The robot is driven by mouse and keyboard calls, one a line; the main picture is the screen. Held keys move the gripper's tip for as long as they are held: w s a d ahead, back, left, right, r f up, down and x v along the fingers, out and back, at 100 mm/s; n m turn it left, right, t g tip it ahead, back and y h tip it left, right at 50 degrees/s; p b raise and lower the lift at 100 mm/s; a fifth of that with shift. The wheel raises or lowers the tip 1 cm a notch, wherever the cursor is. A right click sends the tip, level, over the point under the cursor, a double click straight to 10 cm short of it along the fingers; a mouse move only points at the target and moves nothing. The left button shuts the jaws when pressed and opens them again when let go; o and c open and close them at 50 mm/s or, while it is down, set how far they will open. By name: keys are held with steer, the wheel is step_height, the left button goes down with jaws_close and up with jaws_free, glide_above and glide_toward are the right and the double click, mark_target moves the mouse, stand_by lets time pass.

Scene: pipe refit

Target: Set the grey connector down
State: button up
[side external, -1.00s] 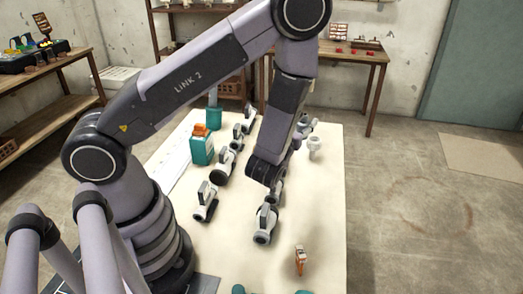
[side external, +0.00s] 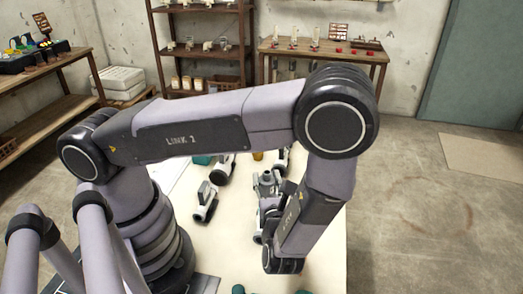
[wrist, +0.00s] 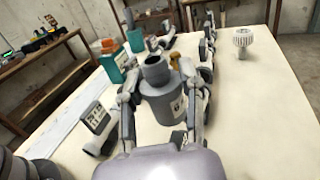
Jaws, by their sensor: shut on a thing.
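The grey connector (wrist: 157,108) is a stubby grey cylinder with a narrower open neck and a small label. In the wrist view it stands roughly upright between the two fingers of my gripper (wrist: 164,82), which is shut on it. In the side external view my gripper (side external: 268,184) is over the pale table (side external: 205,238), partly behind my arm. The connector is hard to make out there, and I cannot tell whether its base touches the table.
A white ribbed fitting (wrist: 242,40) stands at the far right. The table's right side is mostly clear.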

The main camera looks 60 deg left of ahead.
steer(key=w+f, duration=0.2)
steer(key=w, duration=0.2)
steer(key=w+d+f, duration=0.1)
steer(key=w+f, duration=0.2)
steer(key=w, duration=0.1)
steer(key=w+d+f, duration=0.1)
steer(key=w+f, duration=0.1)
steer(key=w, duration=0.2)
steer(key=shift+w+f, duration=0.1)
steer(key=shift+f, duration=0.3)
steer(key=shift+w+f, duration=0.45)
steer(key=shift+f, duration=0.1)
steer(key=shift+w+d+f, duration=0.1)
steer(key=shift+w+f, duration=0.1)
steer(key=shift+f, duration=0.75)
steer(key=shift+w+d+f, duration=0.1)
steer(key=shift+w+f, duration=0.1)
steer(key=shift+f, duration=0.7)
steer(key=shift+f, duration=0.1)
steer(key=o, duration=1.1)
steer(key=shift+o, duration=0.2)
steer(key=shift+f, duration=0.1)
